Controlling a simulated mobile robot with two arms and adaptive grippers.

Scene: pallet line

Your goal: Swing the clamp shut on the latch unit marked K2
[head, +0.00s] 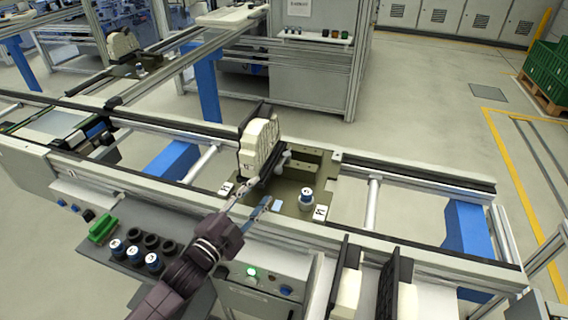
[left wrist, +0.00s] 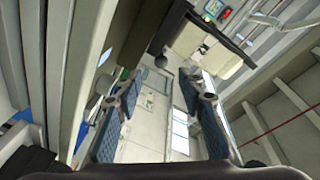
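A pallet fixture (head: 292,190) sits on the conveyor in the middle of the head view. It carries a cream ribbed block (head: 260,146) against a dark upright plate, a round-ended grey lever (head: 287,154) and a blue-and-white capped cylinder (head: 306,199). Two white tags lie at the conveyor's near edge, left (head: 226,188) and right (head: 320,212); their marks are too small to read surely. My left gripper (head: 254,200) is open and empty at the fixture's near left edge. Its two blue-padded fingers (left wrist: 163,110) stand wide apart in the left wrist view. My right gripper is not in view.
Cupped blue-and-white cylinders (head: 134,252) and a green part (head: 103,230) are on a shelf at lower left. Cream blocks between dark plates (head: 347,292) stand at the bottom right. A control box with a green light (head: 251,272) is below the conveyor.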

